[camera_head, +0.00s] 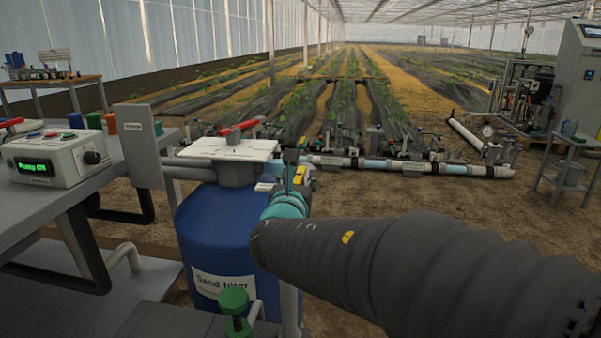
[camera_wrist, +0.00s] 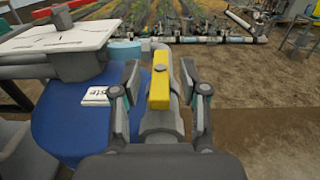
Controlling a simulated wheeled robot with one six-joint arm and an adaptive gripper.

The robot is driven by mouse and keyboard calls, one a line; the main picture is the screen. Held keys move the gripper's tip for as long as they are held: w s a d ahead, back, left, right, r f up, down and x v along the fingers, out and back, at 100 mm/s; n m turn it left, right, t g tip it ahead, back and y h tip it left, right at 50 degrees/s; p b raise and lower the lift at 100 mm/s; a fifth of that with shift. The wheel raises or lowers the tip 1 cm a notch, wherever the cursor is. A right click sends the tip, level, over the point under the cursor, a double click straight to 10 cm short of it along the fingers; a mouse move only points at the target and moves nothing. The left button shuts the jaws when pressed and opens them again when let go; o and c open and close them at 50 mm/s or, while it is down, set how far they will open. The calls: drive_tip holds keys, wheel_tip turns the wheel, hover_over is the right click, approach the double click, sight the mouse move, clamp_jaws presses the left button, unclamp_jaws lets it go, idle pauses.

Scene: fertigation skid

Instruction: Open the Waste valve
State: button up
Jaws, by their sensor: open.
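The Waste valve has a yellow lever handle (camera_wrist: 160,82) on a grey pipe body (camera_wrist: 160,122), beside a white label (camera_wrist: 97,96) on which "ste" can be read. In the wrist view the handle points away from me, roughly in line with the pipe. My gripper (camera_wrist: 161,76) is open, with one finger on each side of the handle. Gaps show between the fingers and the handle. In the head view the yellow handle (camera_head: 300,174) shows only partly, and my gripper (camera_head: 290,172) hides much of the valve.
The blue sand filter tank (camera_head: 215,235) stands left of my arm. A red-handled valve (camera_head: 240,129) sits above a white plate (camera_head: 228,149). A green knob (camera_head: 234,300) is in front. A control box (camera_head: 45,160) reads "Pump ON". Open soil lies to the right.

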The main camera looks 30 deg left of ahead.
drive_tip(key=v, duration=0.8)
